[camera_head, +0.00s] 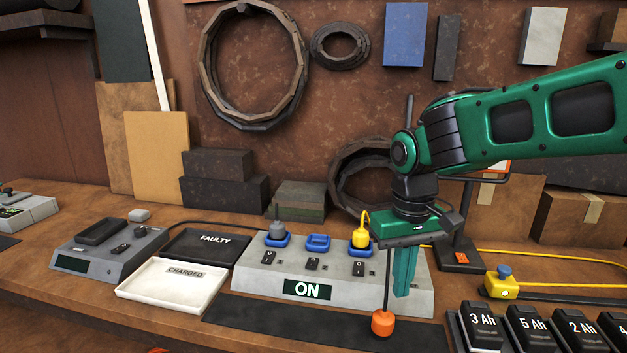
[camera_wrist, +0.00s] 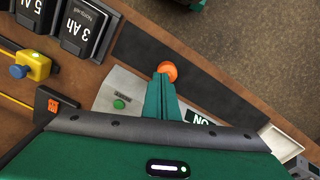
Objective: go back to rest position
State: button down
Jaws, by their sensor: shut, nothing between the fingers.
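My gripper (camera_head: 402,290) hangs pointing down in front of the right end of a grey sloped station (camera_head: 335,292) whose display reads ON. Its teal fingers are together with nothing between them; they also show shut in the wrist view (camera_wrist: 162,85). An orange knob (camera_head: 382,323) on a thin dark stem is just left of and below the fingertips. In the wrist view the orange knob (camera_wrist: 168,71) appears just past the fingertips; I cannot tell whether they touch. The station has blue-rimmed sockets: a grey plug (camera_head: 277,236) left, an empty middle one (camera_head: 318,242), a yellow plug (camera_head: 361,233) right.
Several black battery packs (camera_head: 482,328) stand at the front right, near a yellow block with a blue knob (camera_head: 502,284). A white CHARGED tray (camera_head: 170,293), a black FAULTY tray (camera_head: 207,248) and a grey device (camera_head: 105,252) lie left. Hoops hang on the back wall.

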jog(key=s+d+m, duration=0.2)
jog(key=s+d, duration=0.1)
jog(key=d, duration=0.4)
jog(key=s+d+m, duration=0.2)
jog(key=s+d, duration=0.1)
jog(key=d, duration=0.5)
jog(key=s+d+f+m, duration=0.2)
jog(key=s+d, duration=0.2)
jog(key=s, duration=0.3)
jog(key=s+d+f+m, duration=0.2)
jog(key=s+d, duration=0.3)
jog(key=s, duration=0.2)
jog(key=shift+s+d+f+m, duration=0.2)
jog(key=shift+s+f+m, duration=0.1)
jog(key=shift+m, duration=0.1)
